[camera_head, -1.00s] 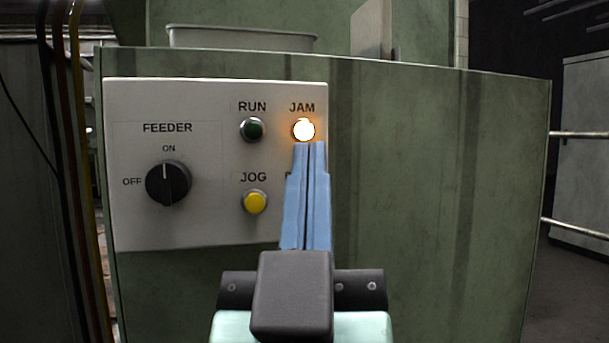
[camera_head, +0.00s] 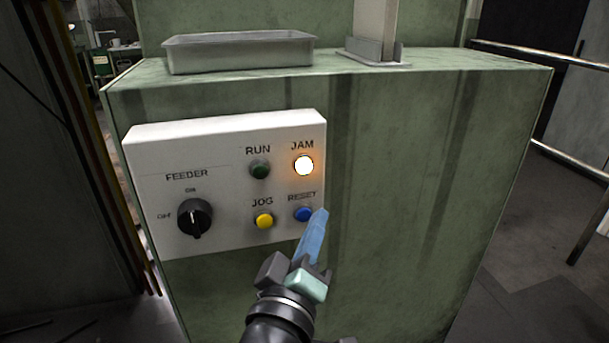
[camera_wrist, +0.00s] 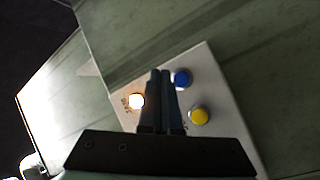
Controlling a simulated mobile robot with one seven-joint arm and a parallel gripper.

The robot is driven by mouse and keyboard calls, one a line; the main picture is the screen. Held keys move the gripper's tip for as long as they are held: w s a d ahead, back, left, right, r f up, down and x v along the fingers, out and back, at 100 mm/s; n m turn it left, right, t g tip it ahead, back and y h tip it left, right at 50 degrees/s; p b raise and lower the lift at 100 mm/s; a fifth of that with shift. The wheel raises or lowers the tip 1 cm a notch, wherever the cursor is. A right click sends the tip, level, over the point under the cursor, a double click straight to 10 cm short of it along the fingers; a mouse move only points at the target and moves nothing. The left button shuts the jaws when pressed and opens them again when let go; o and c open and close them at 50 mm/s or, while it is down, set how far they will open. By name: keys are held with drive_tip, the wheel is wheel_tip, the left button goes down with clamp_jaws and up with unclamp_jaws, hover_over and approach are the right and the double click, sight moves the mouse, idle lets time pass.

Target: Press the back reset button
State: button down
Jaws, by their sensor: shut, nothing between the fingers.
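The blue RESET button (camera_head: 303,214) sits at the lower right of the white panel (camera_head: 227,130), below the lit JAM lamp (camera_head: 304,166). My gripper (camera_head: 322,213) has its blue fingers together and empty. Its tips are just right of the button in the head view; whether they touch the panel cannot be told. In the wrist view the blue button (camera_wrist: 182,79) shows just right of the closed fingertips (camera_wrist: 160,73), uncovered. The lit lamp (camera_wrist: 136,101) is left of the fingers there.
The yellow JOG button (camera_head: 264,221), green RUN button (camera_head: 260,170) and black FEEDER knob (camera_head: 195,218) share the panel. A metal tray (camera_head: 238,54) rests on the green cabinet (camera_head: 420,180). The cabinet face right of the panel is clear.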

drive_tip(key=s+f+n+g+h+p, duration=0.1)
drive_tip(key=s+n+g+p, duration=0.3)
drive_tip(key=p, duration=1.9)
drive_tip(key=s+n+h, duration=0.1)
drive_tip(key=s+n, duration=0.3)
drive_tip(key=n, duration=0.3)
drive_tip(key=shift+s+d+f+g, duration=0.2)
drive_tip(key=shift+s+d+g, duration=0.05)
drive_tip(key=shift+d+g, duration=0.15)
drive_tip(key=shift+w, duration=0.1)
drive_tip(key=w+a+b, duration=0.2)
drive_tip(key=w, duration=0.6)
drive_tip(key=shift+w+a, duration=0.2)
drive_tip(key=shift+w, duration=0.15)
drive_tip(key=shift+w+a, duration=0.1)
drive_tip(key=shift+w, duration=0.15)
